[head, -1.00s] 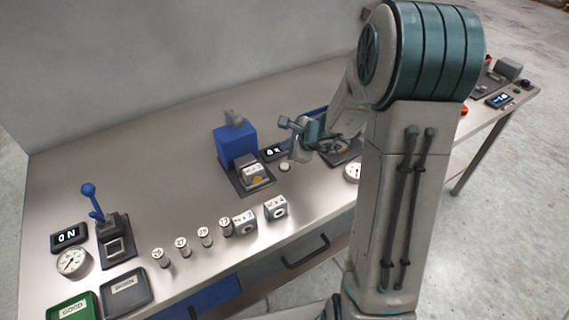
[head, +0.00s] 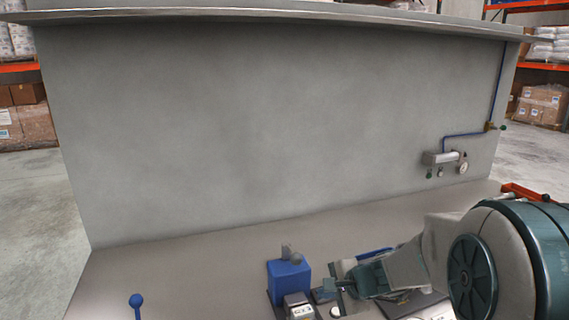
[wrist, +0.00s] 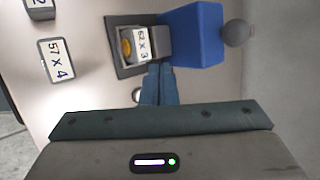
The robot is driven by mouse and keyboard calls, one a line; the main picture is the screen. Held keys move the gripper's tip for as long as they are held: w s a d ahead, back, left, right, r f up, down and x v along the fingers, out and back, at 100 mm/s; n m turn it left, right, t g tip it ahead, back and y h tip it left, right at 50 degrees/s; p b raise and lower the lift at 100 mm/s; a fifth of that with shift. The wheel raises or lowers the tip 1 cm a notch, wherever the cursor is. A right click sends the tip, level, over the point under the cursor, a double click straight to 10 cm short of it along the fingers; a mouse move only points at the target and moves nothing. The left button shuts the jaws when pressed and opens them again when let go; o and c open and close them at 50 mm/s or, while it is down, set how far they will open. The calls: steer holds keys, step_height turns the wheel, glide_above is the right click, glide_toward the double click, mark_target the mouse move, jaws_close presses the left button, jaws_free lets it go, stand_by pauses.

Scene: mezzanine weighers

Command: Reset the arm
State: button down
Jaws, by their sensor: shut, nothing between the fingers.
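My gripper (head: 333,288) is at the lower middle of the head view, just right of a blue block-shaped device (head: 289,278) with a grey knob on top. In the wrist view my gripper's fingers (wrist: 158,72) are together with nothing between them. They point toward the dark base of the blue device (wrist: 193,35), where a grey block labelled "62 x 3" (wrist: 141,43) sits beside a yellow round part. I cannot tell how high the fingertips are above the bench. My arm reaches in from the lower right of the head view.
A block labelled "57 x 4" (wrist: 56,60) lies on the bench at the left of the wrist view. A blue ball lever (head: 136,300) stands at lower left. A grey wall panel (head: 270,120) rises behind the bench (head: 180,270), with a gauge (head: 462,168) on its right side.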

steer(key=s+d+r+n+g+h, duration=0.1)
steer(key=s+d+r+n+h, duration=0.1)
steer(key=s+n, duration=0.5)
steer(key=s+d+r+n+g+h, duration=0.2)
steer(key=s+n, duration=0.4)
steer(key=s, duration=0.7)
steer(key=shift+s+d+r+n+h, duration=0.3)
steer(key=shift+d+r+n+h, duration=0.1)
steer(key=shift+r+h, duration=0.45)
steer(key=shift+a, duration=0.1)
